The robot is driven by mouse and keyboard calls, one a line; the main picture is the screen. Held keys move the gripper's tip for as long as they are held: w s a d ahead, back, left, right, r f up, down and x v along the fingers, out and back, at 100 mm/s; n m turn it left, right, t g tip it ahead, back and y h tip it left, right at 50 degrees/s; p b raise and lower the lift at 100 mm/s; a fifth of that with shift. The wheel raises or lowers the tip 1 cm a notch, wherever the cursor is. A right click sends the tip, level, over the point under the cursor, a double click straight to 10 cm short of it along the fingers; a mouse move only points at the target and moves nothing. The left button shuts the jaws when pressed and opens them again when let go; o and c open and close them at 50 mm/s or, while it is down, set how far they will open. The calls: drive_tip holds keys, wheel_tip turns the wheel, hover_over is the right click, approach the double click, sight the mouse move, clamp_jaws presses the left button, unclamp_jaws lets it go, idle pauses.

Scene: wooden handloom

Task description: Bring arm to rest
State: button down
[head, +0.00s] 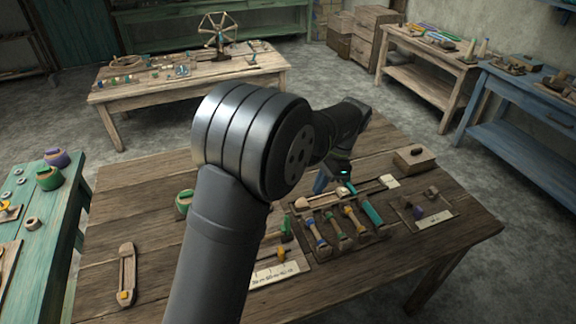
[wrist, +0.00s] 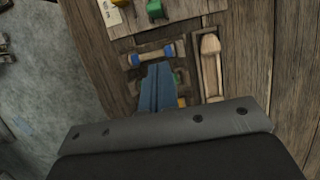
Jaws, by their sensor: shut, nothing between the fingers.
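My gripper (head: 322,184) is over the wooden table (head: 135,205) in the head view, near the back edge of a tray of bobbins. In the wrist view its blue fingers (wrist: 158,88) are closed together with nothing between them. They point over the compartments of the tray, close to a bobbin with blue ends (wrist: 152,53). A wooden piece with a rounded head (wrist: 210,62) lies in a slot to their right. My arm hides part of the table in the head view.
A teal rod (head: 370,208) lies on the tray's right side. A wooden box (head: 414,159) stands at the back right of the table. A green pot (head: 183,204) and a wooden shuttle (head: 126,275) are at the left. Bare tabletop lies between them.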

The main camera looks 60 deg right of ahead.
idle(0.3)
drive_tip(key=w+a+f, duration=0.4)
drive_tip(key=f, duration=0.5)
drive_tip(key=shift+w+a+f, duration=0.2)
drive_tip(key=shift+a, duration=0.1)
